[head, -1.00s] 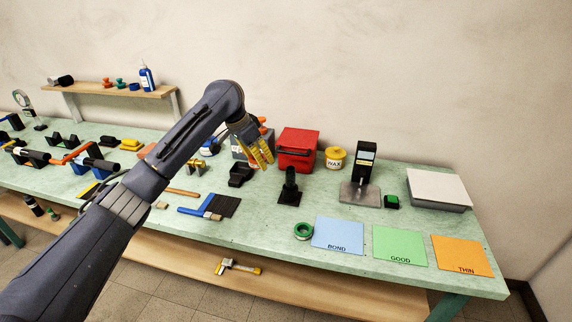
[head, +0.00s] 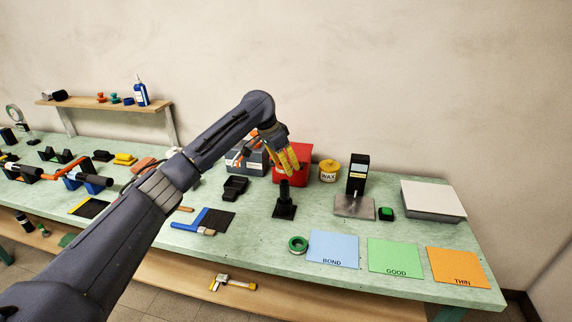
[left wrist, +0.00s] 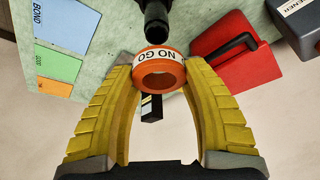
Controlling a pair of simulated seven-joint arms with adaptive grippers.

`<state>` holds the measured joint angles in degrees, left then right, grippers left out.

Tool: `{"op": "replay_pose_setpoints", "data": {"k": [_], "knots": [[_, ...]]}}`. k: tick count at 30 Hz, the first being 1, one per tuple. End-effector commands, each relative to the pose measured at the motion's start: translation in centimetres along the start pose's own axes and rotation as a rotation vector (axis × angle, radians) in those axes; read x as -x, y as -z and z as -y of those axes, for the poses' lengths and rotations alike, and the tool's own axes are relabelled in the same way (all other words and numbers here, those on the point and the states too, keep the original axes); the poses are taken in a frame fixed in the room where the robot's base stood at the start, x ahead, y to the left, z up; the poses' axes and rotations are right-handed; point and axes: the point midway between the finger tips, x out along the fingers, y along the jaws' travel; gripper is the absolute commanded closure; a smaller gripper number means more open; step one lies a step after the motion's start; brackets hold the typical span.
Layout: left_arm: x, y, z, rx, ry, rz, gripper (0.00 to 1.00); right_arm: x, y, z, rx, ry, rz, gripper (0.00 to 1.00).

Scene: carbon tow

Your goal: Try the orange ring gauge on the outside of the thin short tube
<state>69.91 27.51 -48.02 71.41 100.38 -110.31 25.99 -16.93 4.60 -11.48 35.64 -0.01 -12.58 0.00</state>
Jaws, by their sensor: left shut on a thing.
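My left gripper (head: 291,164) is shut on the orange ring gauge (left wrist: 141,79), which carries a white NO GO label. The left wrist view shows the ring between the yellow fingers (left wrist: 161,66), its opening visible. In the head view the fingers hide the ring. A short, thin black tube (head: 284,191) stands upright on a square black base (head: 284,211), just below the fingertips. Its dark end also shows in the left wrist view (left wrist: 155,20), close past the ring. The ring appears to be apart from the tube. My right gripper is not in view.
A red box (head: 296,172) stands just behind the gripper, with a yellow wax tin (head: 329,170) to its right. A green tape roll (head: 298,244) lies in front. Blue (head: 332,247), green (head: 394,257) and orange (head: 457,266) mats lie at the front right.

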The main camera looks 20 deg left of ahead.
Motion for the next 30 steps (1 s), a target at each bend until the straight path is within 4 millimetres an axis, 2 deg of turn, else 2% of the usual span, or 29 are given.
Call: {"op": "replay_pose_setpoints", "data": {"k": [10,30], "knots": [[-0.3,-0.1,0.0,0.000,-0.001,-0.001,0.89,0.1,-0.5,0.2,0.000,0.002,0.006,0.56],[-3.6,-1.5,0.0,0.000,0.000,0.000,0.89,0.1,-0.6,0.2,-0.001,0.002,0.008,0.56]]}}
